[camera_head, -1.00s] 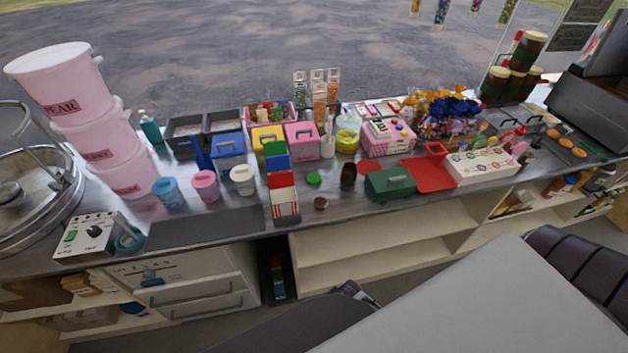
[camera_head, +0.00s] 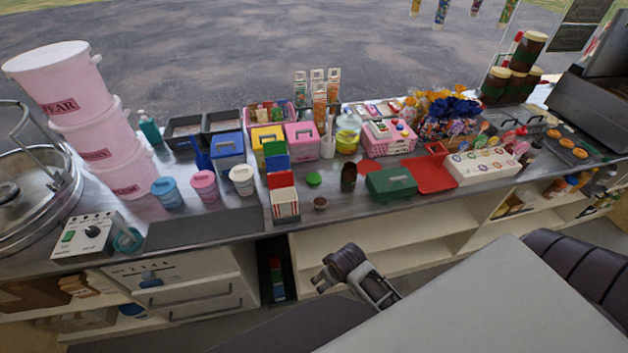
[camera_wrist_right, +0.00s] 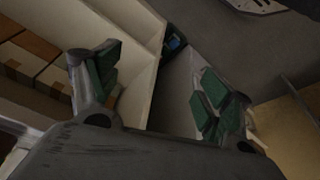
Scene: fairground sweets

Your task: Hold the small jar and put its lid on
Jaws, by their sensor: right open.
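A small dark jar (camera_head: 348,177) stands upright on the metal counter, near its middle. A flat round green lid (camera_head: 313,179) lies just left of it. A small round brown piece (camera_head: 321,203) lies nearer the counter's front edge; I cannot tell whether it is another lid. My right gripper (camera_wrist_right: 160,75) is open and empty in the right wrist view, its green-padded fingers spread apart over a scene of low shelving, away from the jar. My left gripper's fingers do not show in either view.
A green box (camera_head: 391,184) and a red tray (camera_head: 430,174) stand right of the jar. A red-and-white striped box (camera_head: 284,203) stands to the left. Open shelves (camera_head: 380,250) lie below the counter. A part of my arm shows at bottom centre.

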